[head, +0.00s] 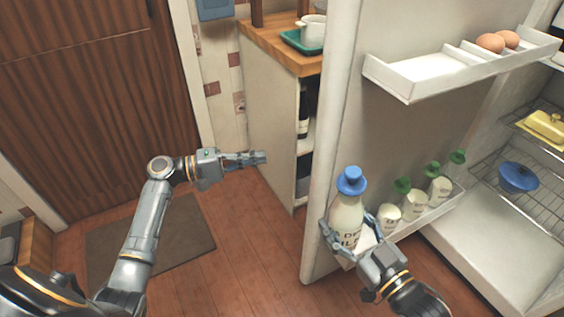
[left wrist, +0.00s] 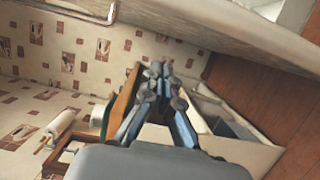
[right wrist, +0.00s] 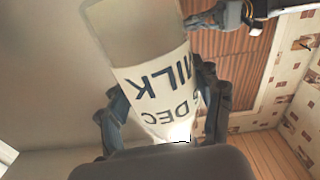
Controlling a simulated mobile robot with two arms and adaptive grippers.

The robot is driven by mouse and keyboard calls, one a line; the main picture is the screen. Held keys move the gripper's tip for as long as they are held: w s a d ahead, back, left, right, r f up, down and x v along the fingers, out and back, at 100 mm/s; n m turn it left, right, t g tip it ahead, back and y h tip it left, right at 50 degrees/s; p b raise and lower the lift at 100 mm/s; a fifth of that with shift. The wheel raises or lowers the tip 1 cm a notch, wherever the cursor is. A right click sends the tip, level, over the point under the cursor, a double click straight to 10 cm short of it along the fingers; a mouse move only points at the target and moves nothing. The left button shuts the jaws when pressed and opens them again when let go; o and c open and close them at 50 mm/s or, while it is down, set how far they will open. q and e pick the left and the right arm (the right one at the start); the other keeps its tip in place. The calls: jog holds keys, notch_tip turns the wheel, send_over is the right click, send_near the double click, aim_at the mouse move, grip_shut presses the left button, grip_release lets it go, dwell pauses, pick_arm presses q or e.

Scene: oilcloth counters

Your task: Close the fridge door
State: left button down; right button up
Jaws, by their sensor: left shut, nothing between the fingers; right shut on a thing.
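The fridge door (head: 345,130) stands open, its inner side with shelves facing me. The fridge interior (head: 480,215) is at the right. My right gripper (head: 352,238) is shut on a milk bottle (head: 346,215) with a blue cap, at the left end of the lower door shelf (head: 425,218). The bottle is upright; I cannot tell whether it rests on the shelf. The right wrist view shows the bottle (right wrist: 160,85) between the fingers. My left gripper (head: 258,158) is shut and empty, left of the door and apart from it; it also shows in the left wrist view (left wrist: 157,75).
Small bottles with green caps (head: 413,204) stand beside the milk. Eggs (head: 491,42) sit on the upper door shelf (head: 430,75). Inside the fridge are a blue pot (head: 518,177) and a yellow dish (head: 545,128).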

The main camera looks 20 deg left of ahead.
pick_arm(q)
jog(key=w+d+p, duration=0.1)
jog(key=w+d, duration=0.2)
jog(key=d, duration=0.7)
jog(key=shift+d, duration=0.35)
jog(key=shift+s+d, duration=0.1)
